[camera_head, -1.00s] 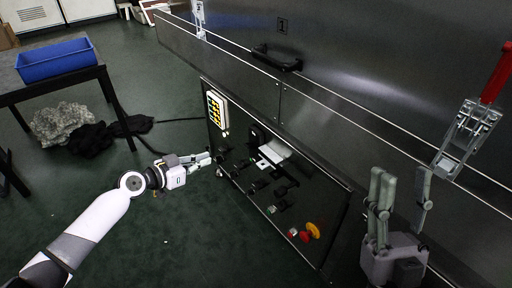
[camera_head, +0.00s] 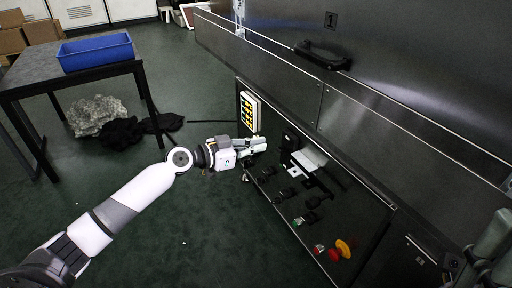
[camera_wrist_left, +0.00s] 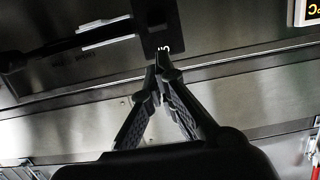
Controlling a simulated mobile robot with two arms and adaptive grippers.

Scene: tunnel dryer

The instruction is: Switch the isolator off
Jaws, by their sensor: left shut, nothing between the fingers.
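My left gripper (camera_head: 262,145) is shut and empty, with its fingertips in front of the black control panel (camera_head: 262,205) near its upper left part. In the left wrist view its fingertips (camera_wrist_left: 161,62) meet at the lower edge of a black plate (camera_wrist_left: 157,22) with small white upside-down lettering that looks like ON. This plate seems to belong to the isolator. A dark bar (camera_wrist_left: 60,38) runs left from it. In the head view a black block (camera_head: 290,139), possibly the isolator, sits just right of the fingertips. Contact cannot be told.
The panel also carries a yellow-marked keypad (camera_head: 250,110), several black switches, a red button (camera_head: 318,249) and an orange-red knob (camera_head: 343,248). A black handle (camera_head: 322,54) juts from the steel wall. A table with a blue bin (camera_head: 95,52) stands left.

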